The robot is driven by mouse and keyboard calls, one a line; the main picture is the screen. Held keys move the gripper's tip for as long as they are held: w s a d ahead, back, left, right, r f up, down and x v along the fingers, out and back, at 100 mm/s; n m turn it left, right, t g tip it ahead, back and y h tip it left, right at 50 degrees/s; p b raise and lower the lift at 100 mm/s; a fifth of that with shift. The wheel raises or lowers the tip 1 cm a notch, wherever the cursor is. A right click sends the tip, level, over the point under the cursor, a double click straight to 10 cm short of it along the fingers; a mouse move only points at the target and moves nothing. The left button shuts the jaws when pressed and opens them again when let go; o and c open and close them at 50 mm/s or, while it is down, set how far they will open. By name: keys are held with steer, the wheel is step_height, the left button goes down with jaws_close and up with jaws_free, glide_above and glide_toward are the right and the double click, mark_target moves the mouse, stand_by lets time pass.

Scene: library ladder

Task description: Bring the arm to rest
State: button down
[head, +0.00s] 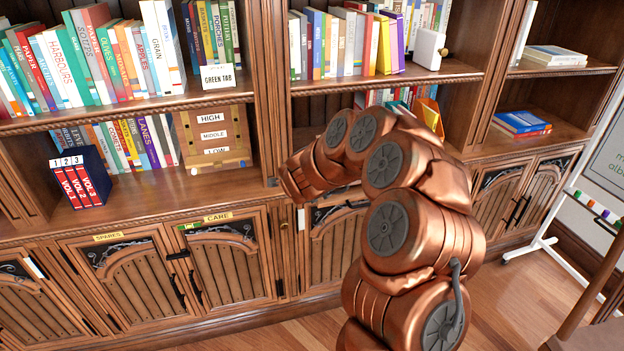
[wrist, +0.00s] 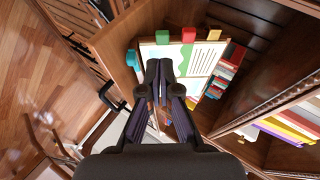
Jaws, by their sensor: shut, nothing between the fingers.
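My copper-coloured arm (head: 410,210) rises from the bottom of the head view and bends left in front of the bookcase. Its far end (head: 300,180) is near the shelf edge above the cupboard doors. The fingers are not clear in the head view. In the wrist view my gripper (wrist: 160,70) shows dark fingers, shut with nothing between them. Beyond the fingers is a pale board with printed sheets (wrist: 190,60), partly hidden by them. Colored tabs line its top edge. I cannot tell whether the fingers touch it.
Book-filled shelves (head: 145,105) stand behind the arm. A HIGH/MIDDLE/LOW wooden rack (head: 213,140) and a blue box of red volumes (head: 78,180) are on the lower left shelf. A whiteboard stand (head: 570,215) is at right. Wooden floor (head: 515,285) shows at lower right.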

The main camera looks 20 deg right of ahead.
steer(key=shift+s+a+r, duration=0.5)
steer(key=shift+s+a, duration=0.05)
steer(key=shift+a, duration=0.2)
steer(key=shift+s+a+r, duration=0.45)
steer(key=shift+s+a, duration=0.1)
steer(key=shift+a, duration=0.15)
